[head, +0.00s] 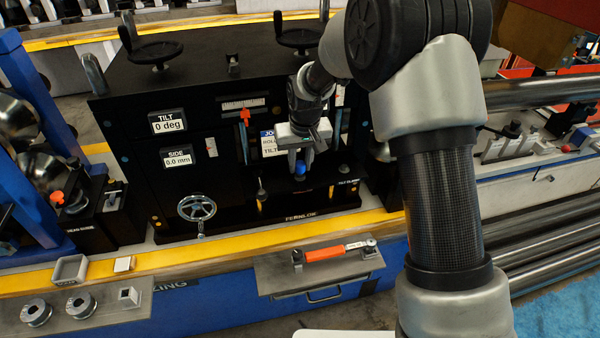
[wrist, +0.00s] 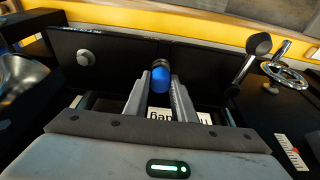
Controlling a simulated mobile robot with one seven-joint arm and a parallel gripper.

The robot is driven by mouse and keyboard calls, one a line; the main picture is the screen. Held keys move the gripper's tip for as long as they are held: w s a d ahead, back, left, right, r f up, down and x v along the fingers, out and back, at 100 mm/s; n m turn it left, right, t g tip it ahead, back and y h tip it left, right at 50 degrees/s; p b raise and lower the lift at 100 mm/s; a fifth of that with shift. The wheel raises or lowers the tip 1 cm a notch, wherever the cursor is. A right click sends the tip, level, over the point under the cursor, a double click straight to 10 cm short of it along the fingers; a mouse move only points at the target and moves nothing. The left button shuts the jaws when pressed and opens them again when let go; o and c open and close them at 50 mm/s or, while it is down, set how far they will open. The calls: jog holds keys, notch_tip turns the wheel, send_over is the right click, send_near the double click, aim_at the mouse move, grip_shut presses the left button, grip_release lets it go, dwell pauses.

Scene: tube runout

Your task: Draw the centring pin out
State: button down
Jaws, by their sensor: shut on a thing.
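The centring pin shows as a small blue knob (head: 300,169) at the front of the black machine (head: 230,180). In the wrist view the blue knob (wrist: 161,82) has a dark end and sits between the two grey fingers. My gripper (head: 299,161) is shut on it, with a finger on each side; it also shows in the wrist view (wrist: 160,90). The pin's shaft and its hole are hidden, so I cannot tell how far in it sits.
A handwheel (head: 197,208) and a small lever (head: 261,194) stand on the machine's front, left of my gripper. Dials read tilt 0 deg (head: 169,122) and side 0.0 mm (head: 177,157). An orange-handled tool (head: 325,253) lies on a shelf below.

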jog(key=shift+r, duration=0.35)
jog(key=shift+w+r+p, duration=0.1)
jog(key=shift+r+p, duration=1.35)
jog(key=shift+r, duration=0.75)
jog(key=w+p+v, duration=0.1)
jog(key=p+v, duration=0.3)
jog(key=v, duration=0.2)
jog(key=shift+a+r, duration=0.2)
jog(key=shift+r, duration=0.25)
